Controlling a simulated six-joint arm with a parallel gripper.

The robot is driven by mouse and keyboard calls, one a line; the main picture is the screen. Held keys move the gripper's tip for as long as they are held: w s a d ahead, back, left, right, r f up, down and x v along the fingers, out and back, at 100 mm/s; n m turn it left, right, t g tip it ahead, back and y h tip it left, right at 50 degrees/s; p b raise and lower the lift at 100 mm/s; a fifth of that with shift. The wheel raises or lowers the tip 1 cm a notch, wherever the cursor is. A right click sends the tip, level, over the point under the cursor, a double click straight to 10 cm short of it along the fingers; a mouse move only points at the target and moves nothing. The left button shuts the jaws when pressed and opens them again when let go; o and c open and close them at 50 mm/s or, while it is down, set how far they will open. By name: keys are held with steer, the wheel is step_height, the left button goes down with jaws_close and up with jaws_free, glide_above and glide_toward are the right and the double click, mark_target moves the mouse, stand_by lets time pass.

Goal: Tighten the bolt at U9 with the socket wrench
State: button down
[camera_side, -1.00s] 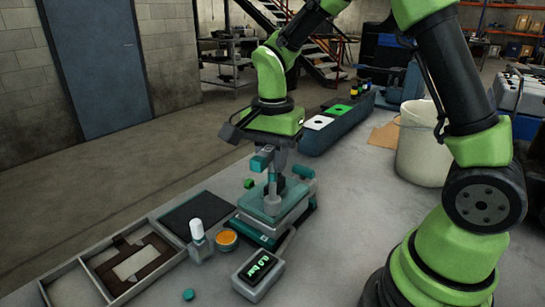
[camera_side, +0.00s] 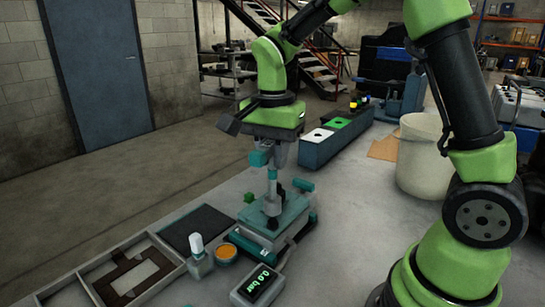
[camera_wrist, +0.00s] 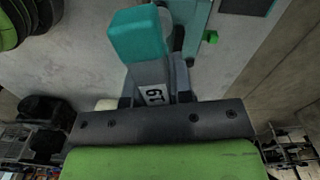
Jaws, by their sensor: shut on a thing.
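My gripper (camera_side: 278,150) is shut on the socket wrench (camera_wrist: 139,35), a grey tool with a teal block end and a "19" label. Its teal end also shows in the side view (camera_side: 258,158), to the left below my gripper. The wrench is above the teal fixture (camera_side: 290,216), which holds a grey upright part (camera_side: 271,204). I cannot tell whether the wrench touches anything below it. The bolt at U9 cannot be made out; the wrench and gripper cover that area.
A gauge reading 0.0 bar (camera_side: 258,283), a white-topped bottle (camera_side: 197,247) and an orange-filled dish (camera_side: 226,253) stand in front. A sectioned tray (camera_side: 88,268) is at left. A white bin (camera_side: 423,160) stands at right.

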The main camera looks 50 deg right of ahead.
steer(key=shift+r, duration=0.15)
step_height(320, 180, up, 6)
steer(key=shift+f, duration=0.1)
stand_by(0.4)
steer(key=s, duration=0.7)
steer(key=shift+a, duration=0.15)
